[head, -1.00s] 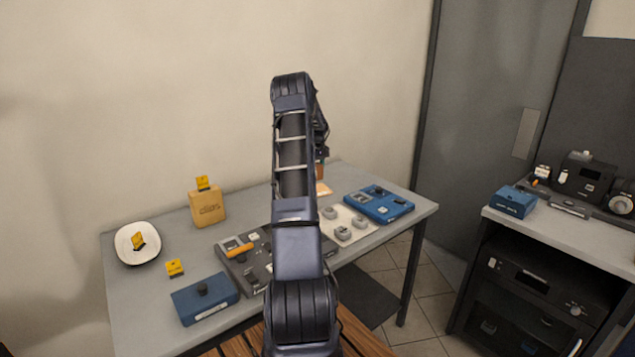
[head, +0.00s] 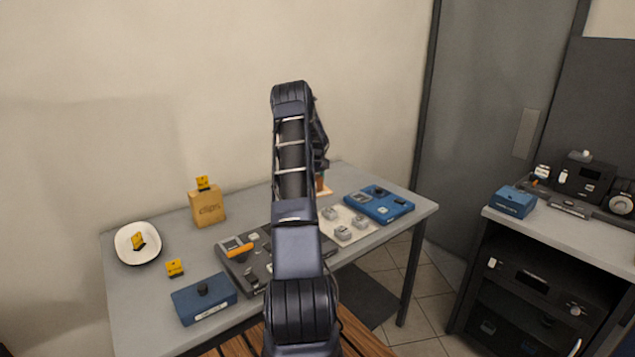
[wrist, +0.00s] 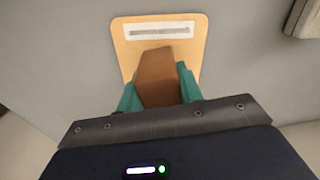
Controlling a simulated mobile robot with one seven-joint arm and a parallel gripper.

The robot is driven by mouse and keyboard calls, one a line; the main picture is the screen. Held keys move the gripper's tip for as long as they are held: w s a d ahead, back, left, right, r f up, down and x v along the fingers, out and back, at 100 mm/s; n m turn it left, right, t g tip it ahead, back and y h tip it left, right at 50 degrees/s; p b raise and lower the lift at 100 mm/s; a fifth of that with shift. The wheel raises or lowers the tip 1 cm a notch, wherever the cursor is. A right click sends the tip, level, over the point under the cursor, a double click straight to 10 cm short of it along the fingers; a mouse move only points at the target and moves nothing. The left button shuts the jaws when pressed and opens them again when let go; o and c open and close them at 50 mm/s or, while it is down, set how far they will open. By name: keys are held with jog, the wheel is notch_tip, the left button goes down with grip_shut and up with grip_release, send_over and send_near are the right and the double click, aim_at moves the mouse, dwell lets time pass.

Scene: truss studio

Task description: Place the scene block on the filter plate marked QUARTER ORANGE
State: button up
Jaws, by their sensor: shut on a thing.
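My gripper (wrist: 158,92) is shut on a brown block, the scene block (wrist: 157,72), with a teal finger on each side of it. In the wrist view the block is over the near part of a pale orange plate (wrist: 125,48). A white label strip (wrist: 160,30) lies along the plate's far side; its lettering is too small to read. Whether the block touches the plate cannot be told. In the head view my arm hides most of the gripper; part of the block (head: 320,182) and the plate's edge (head: 328,191) show just right of it.
On the grey table (head: 135,290), a blue case (head: 380,204) and a pale tray of grey pucks (head: 350,238) stand near the plate. A dark device (head: 240,262), a blue box (head: 204,298), a yellow block (head: 208,208) and a white dish (head: 138,257) stand farther left.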

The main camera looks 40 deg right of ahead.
jog(key=o, duration=1)
notch_tip(320, 180, up, 12)
jog(key=shift+r, duration=0.15)
jog(key=s+a+r+t, duration=0.1)
jog(key=s+a+r, duration=0.2)
jog(key=a+r, duration=0.8)
jog(key=s+a+r+t, duration=0.1)
jog(key=s+a+r, duration=0.3)
jog(key=a+r, duration=0.7)
jog(key=s+a+r, duration=0.1)
jog(key=s+a, duration=0.5)
jog(key=a, duration=0.3)
jog(key=s+a+r, duration=0.1)
jog(key=s+a, duration=0.4)
jog(key=a, duration=0.4)
jog(key=s+a+f+t, duration=0.1)
jog(key=s+a+f, duration=0.1)
jog(key=s+a, duration=0.3)
jog(key=s+a+f, duration=0.2)
jog(key=s+a, duration=0.3)
jog(key=s, duration=0.6)
jog(key=s+a+f+t, duration=0.1)
jog(key=s+a+f, duration=0.1)
jog(key=s+a, duration=0.3)
jog(key=shift+s+t, duration=0.3)
jog(key=shift+s, duration=1.1)
